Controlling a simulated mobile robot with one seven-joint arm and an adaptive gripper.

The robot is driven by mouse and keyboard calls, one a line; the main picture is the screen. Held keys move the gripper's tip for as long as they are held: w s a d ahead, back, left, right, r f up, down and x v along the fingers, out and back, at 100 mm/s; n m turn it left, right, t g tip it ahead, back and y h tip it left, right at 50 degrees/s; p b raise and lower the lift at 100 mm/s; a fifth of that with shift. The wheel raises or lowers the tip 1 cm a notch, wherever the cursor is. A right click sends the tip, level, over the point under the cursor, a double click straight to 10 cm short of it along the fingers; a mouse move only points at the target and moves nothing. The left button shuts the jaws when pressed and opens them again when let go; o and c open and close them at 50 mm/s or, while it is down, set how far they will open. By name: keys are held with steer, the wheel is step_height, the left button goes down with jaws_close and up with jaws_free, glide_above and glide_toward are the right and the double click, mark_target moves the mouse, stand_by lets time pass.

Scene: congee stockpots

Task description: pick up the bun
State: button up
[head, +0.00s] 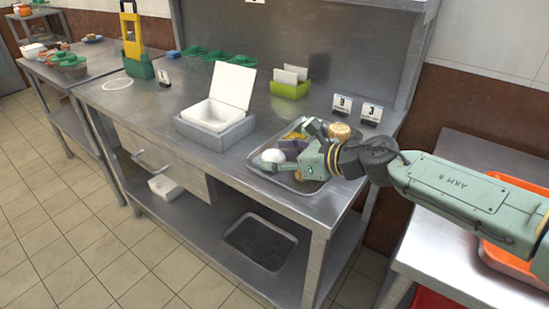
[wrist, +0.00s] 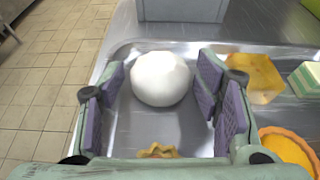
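The bun is a smooth white ball (wrist: 160,78) near the left end of a shallow metal tray (wrist: 180,131). In the head view the bun (head: 272,156) shows beside my fingertips. My gripper (head: 292,160) is low over the tray and open. In the wrist view its purple-padded fingers stand to the left and right of the bun, with narrow gaps showing on both sides. I cannot tell how deep the bun sits between the fingers. Part of the tray is hidden by my gripper.
A yellow cake piece (wrist: 256,77), a green-and-white piece (wrist: 307,78) and an orange tart (wrist: 288,147) lie close to my right finger. A fluted pastry edge (wrist: 157,151) shows near the palm. An open white box (head: 212,114) stands behind the tray, with number cards (head: 371,112) at the back right.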

steer(key=shift+s+a+f, duration=0.15)
steer(key=shift+s+f, duration=0.05)
steer(key=shift+f, duration=0.1)
steer(key=c, duration=0.8)
steer(key=shift+r, duration=0.1)
